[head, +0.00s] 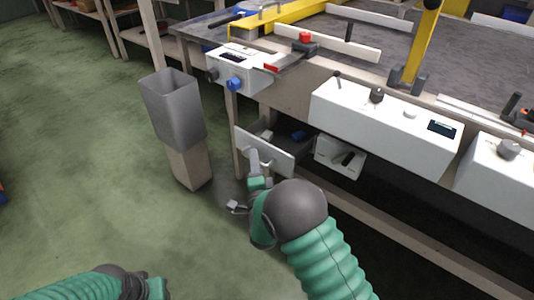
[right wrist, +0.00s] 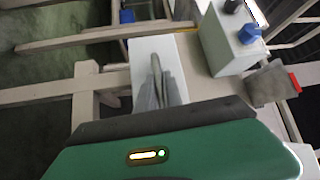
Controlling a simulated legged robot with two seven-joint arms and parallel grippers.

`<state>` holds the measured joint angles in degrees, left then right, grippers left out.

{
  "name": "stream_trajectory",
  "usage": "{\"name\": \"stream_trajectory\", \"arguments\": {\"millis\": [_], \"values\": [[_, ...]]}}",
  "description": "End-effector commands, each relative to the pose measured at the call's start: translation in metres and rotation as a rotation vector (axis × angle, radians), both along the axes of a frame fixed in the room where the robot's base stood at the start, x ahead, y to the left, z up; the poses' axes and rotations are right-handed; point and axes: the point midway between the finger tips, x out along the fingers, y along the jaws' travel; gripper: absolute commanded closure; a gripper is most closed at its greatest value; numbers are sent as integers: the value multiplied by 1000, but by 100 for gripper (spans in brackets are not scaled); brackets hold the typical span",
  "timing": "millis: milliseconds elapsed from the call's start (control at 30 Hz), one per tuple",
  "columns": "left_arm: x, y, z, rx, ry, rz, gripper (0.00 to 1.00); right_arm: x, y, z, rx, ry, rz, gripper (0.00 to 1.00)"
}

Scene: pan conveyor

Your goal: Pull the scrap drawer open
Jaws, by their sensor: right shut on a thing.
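The scrap drawer has a white front panel (head: 279,160) and sits under the left end of the workbench. It stands partly out, and its dark inside shows a pale piece and a blue piece. My right gripper (head: 256,163) is at the front panel, shut on the drawer's handle (head: 267,164). In the right wrist view, the grey fingers (right wrist: 160,92) close around the handle, in front of the white panel (right wrist: 143,48). My left arm shows at the lower left of the head view, but its fingertips are out of frame.
A grey bin (head: 172,108) on a wooden post stands left of the drawer. A white control box (head: 234,66) with a blue knob is above it. A small white tray (head: 338,158) hangs to its right. The green floor in front is clear.

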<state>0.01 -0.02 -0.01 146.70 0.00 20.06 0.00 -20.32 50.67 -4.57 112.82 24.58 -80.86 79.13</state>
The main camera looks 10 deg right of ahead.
Motion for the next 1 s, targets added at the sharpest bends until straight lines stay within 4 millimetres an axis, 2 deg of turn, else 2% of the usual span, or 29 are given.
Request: {"name": "stream_trajectory", "arguments": {"millis": [200,500,700,1000], "values": [[0,0,5,0,-1,0,64,-34,42,-4,0,12,4,100],[0,0,6,0,0,0,64,-64,80,-4,-4,11,1,100],[0,0,6,0,0,0,64,-72,90,-5,-4,11,0,100],[0,0,6,0,0,0,64,-73,91,-5,-4,11,-1,100]]}}
